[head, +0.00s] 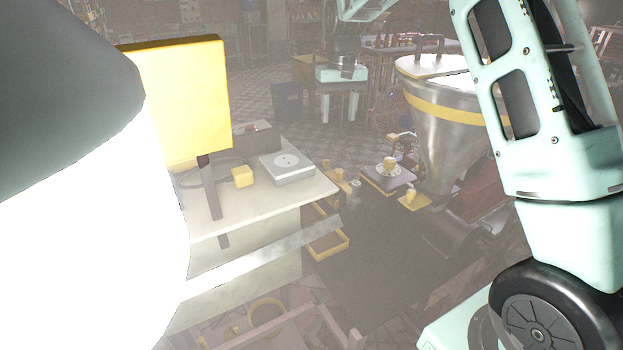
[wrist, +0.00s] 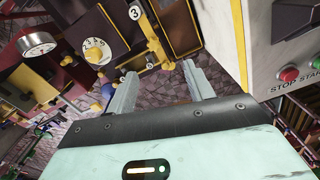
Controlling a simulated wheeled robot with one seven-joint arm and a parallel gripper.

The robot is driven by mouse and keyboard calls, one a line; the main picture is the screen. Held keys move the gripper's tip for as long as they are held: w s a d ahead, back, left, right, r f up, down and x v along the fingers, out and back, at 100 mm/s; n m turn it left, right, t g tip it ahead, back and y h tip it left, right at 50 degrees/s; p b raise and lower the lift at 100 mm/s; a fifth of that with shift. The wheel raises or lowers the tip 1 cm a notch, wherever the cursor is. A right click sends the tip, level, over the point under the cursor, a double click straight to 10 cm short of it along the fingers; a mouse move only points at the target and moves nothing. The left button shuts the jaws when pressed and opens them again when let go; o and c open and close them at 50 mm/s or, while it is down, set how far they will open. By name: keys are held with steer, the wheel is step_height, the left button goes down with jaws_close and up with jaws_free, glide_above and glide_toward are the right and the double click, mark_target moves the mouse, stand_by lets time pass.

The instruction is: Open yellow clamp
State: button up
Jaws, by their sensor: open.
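In the wrist view my gripper (wrist: 158,80) is open, its two pale fingers apart with nothing between them. A yellow lever-like part (wrist: 155,42), which may be the yellow clamp, runs along a dark machine just beyond the fingertips. It appears close to the tips, but I cannot tell whether they touch. I cannot tell from this view whether the clamp is open or closed. My gripper does not show clearly in the head view, and I cannot pick out the clamp there.
In the wrist view a panel with red and green buttons (wrist: 289,73) is close on the right. A numbered dial (wrist: 97,50) and a round gauge (wrist: 37,43) are left. In the head view a steel hopper (head: 455,115) stands right of a white table (head: 262,202).

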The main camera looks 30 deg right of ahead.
mark_target(339, 171)
steer(key=f, duration=0.6)
steer(key=w+d+f+p, duration=0.1)
steer(key=f, duration=0.5)
steer(key=d+f+p, duration=0.1)
steer(key=f, duration=0.4)
steer(key=shift+w+f, duration=0.2)
steer(key=shift+f, duration=0.2)
jaws_close()
